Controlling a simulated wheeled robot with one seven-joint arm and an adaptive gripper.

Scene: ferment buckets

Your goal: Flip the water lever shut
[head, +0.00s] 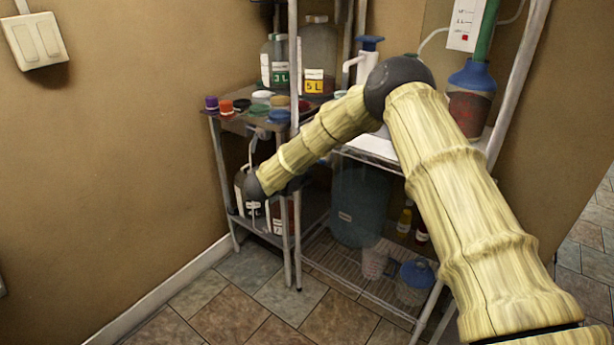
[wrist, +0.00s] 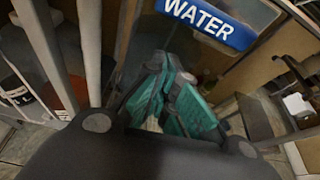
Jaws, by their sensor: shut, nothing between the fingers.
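A blue plate with white letters reading WATER (wrist: 208,22) shows at the top of the wrist view, tilted down to the right. I cannot make out the lever itself in either view, nor tell its position. My gripper (wrist: 172,68) has teal finger pads that come together just below and left of the plate. It is shut and empty. I cannot tell whether the fingers touch anything behind them. In the head view my arm reaches left to the shelves, and its wrist hides the fingers and what lies beyond them.
A metal rack post (wrist: 90,45) stands close left of the fingers. In the head view, jars (head: 318,60) and several coloured caps (head: 227,107) stand on the shelves. A large dark bucket (head: 360,205) stands below. The tiled floor (head: 220,310) in front is clear.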

